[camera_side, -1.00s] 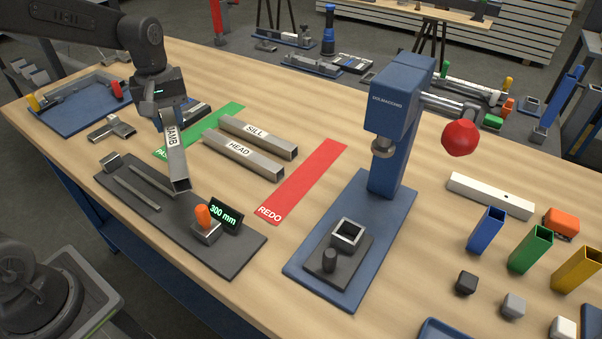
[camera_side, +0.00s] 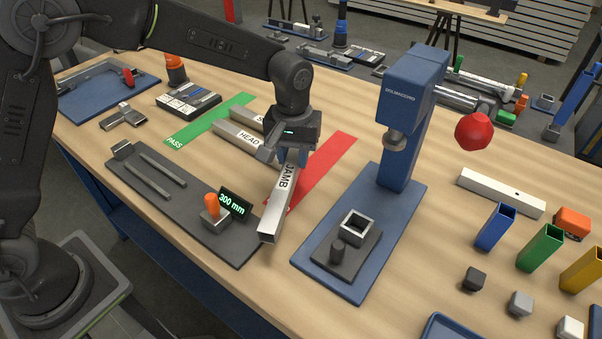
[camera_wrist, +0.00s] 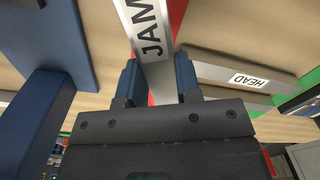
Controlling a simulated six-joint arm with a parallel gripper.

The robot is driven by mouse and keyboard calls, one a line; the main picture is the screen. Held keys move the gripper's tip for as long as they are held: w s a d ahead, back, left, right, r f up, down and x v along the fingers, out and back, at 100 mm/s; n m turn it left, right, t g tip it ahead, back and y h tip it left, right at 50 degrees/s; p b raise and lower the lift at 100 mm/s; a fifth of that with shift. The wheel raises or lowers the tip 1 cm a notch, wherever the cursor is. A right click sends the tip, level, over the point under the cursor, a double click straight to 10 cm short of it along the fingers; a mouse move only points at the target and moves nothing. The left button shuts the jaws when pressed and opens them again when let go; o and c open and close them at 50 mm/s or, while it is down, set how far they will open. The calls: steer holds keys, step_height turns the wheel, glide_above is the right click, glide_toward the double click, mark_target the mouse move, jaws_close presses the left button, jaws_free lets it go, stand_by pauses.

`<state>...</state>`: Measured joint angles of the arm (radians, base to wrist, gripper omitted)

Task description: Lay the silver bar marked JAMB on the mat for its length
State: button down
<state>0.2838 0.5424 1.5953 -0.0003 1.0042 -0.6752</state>
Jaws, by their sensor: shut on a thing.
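The silver bar marked JAMB (camera_side: 279,200) is in my gripper (camera_side: 288,157), label upward. Its near end points toward the table's front, between the gauge plate and the blue press. In the wrist view the JAMB bar (camera_wrist: 149,32) runs between my fingers (camera_wrist: 157,80). The red mat (camera_side: 333,157) lies below and behind the bar; its lettering is hidden. The bar appears raised, but the gap beneath is hard to judge. The green PASS mat (camera_side: 205,122) lies farther left. The display (camera_side: 235,203) on the gauge plate reads 300 mm.
The HEAD bar (camera_side: 236,138) lies left of my gripper, with another bar (camera_side: 248,115) behind it, its label mostly covered. The dark gauge plate (camera_side: 170,205) is at front left. The blue press (camera_side: 408,115) stands close on the right. Coloured tubes fill the far right.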

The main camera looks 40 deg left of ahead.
mark_target(301, 188)
steer(key=shift+w+d+f, duration=0.1)
steer(key=shift+d+f, duration=0.3)
steer(key=shift+d, duration=0.35)
steer(key=shift+f, duration=2.05)
steer(key=shift+f, duration=0.15)
steer(key=c, duration=0.8)
jaws_free()
